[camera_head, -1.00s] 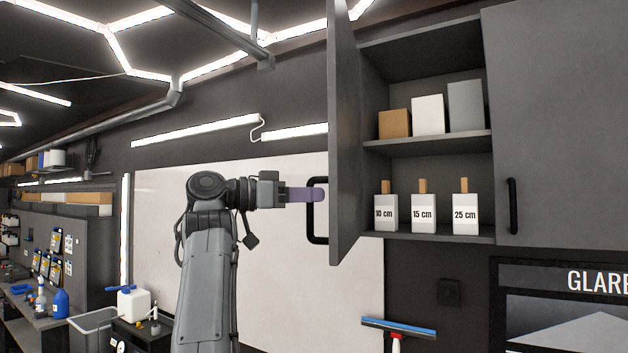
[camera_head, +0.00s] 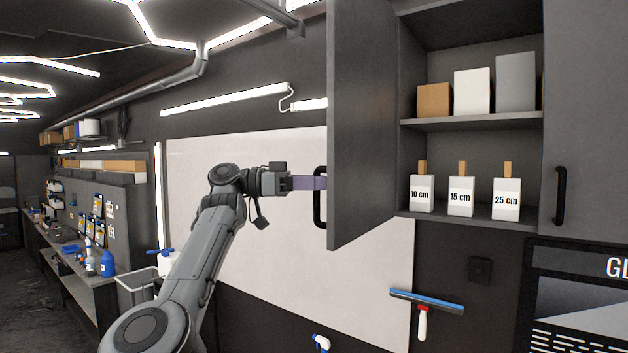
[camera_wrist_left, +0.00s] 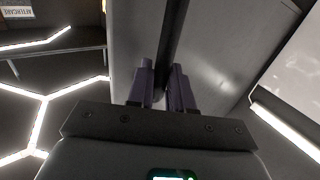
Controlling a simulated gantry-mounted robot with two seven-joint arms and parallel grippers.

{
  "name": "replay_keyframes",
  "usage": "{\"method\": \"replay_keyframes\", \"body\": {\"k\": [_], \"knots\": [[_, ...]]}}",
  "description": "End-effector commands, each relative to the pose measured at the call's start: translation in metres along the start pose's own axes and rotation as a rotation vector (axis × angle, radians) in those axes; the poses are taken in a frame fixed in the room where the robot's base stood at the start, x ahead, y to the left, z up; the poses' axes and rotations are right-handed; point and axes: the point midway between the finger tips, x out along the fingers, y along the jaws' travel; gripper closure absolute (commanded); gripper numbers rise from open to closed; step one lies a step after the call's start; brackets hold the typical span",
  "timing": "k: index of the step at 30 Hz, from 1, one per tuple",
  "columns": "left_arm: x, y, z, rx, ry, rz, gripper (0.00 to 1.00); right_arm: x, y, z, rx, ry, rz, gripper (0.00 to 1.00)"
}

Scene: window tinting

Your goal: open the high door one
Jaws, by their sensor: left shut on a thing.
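The high cabinet door (camera_head: 362,130) is dark grey and stands swung wide open on the left side of the cabinet. Its black bar handle (camera_head: 318,212) is on the door's outer face, toward the left. My left gripper (camera_head: 322,183) is shut on this handle; its purple fingers reach it from the left. In the left wrist view the fingers (camera_wrist_left: 163,88) sit around the dark handle bar (camera_wrist_left: 171,48), with the grey door panel (camera_wrist_left: 215,60) behind. The fingertips are partly hidden by the handle and the door edge. My right gripper is not in view.
Inside the cabinet, boxes (camera_head: 472,92) stand on the upper shelf and labelled white holders (camera_head: 460,197) on the lower one. A closed door with a handle (camera_head: 560,196) is at the right. A squeegee (camera_head: 426,301) hangs below. A whiteboard (camera_head: 250,235) is behind my arm.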

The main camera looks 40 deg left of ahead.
Motion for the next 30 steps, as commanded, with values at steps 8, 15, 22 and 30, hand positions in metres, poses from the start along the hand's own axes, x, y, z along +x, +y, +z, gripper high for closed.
{"method": "replay_keyframes", "body": {"k": [8, 15, 22, 30], "knots": [[0.008, -0.001, 0.005, -0.008, -0.005, 0.006, 1.0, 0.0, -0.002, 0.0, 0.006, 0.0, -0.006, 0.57], [0.007, 0.0, 0.004, -0.006, -0.005, 0.006, 0.62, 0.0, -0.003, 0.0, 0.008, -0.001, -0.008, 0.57], [0.004, -0.001, 0.003, -0.004, -0.003, 0.003, 0.62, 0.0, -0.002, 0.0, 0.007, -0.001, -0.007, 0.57], [-0.016, -0.001, 0.004, -0.002, -0.001, 0.0, 0.62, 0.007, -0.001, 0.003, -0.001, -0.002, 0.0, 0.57]]}}
